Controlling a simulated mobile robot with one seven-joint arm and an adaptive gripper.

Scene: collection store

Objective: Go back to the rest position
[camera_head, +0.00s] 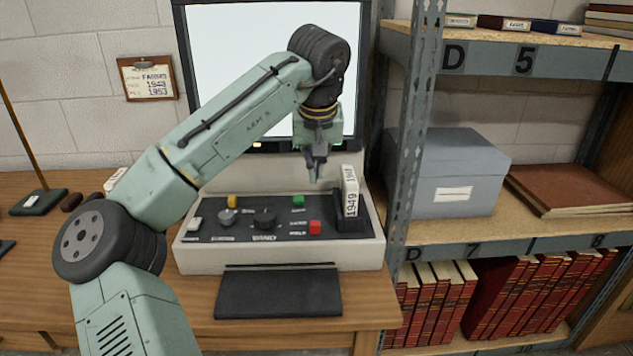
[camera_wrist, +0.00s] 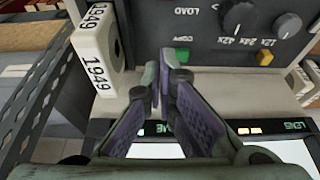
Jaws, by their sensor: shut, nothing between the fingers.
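My gripper (camera_head: 315,172) points down above the control panel (camera_head: 262,249) of a cream-coloured reader machine. Its fingers are shut and empty. In the wrist view the fingertips (camera_wrist: 163,62) meet over the panel, near a green button (camera_wrist: 182,55). A white microfilm box marked 1949 (camera_head: 350,192) stands upright in a dark holder at the panel's right end, to the right of the gripper and apart from it. The box also shows at the left of the wrist view (camera_wrist: 97,65).
A large bright screen (camera_head: 235,60) stands behind my arm. A grey metal shelf unit (camera_head: 407,140) rises close on the right, with a grey box (camera_head: 455,170) and red bound volumes (camera_head: 515,290). A black pad (camera_head: 278,293) lies in front of the panel. A clipboard (camera_head: 147,78) hangs on the wall.

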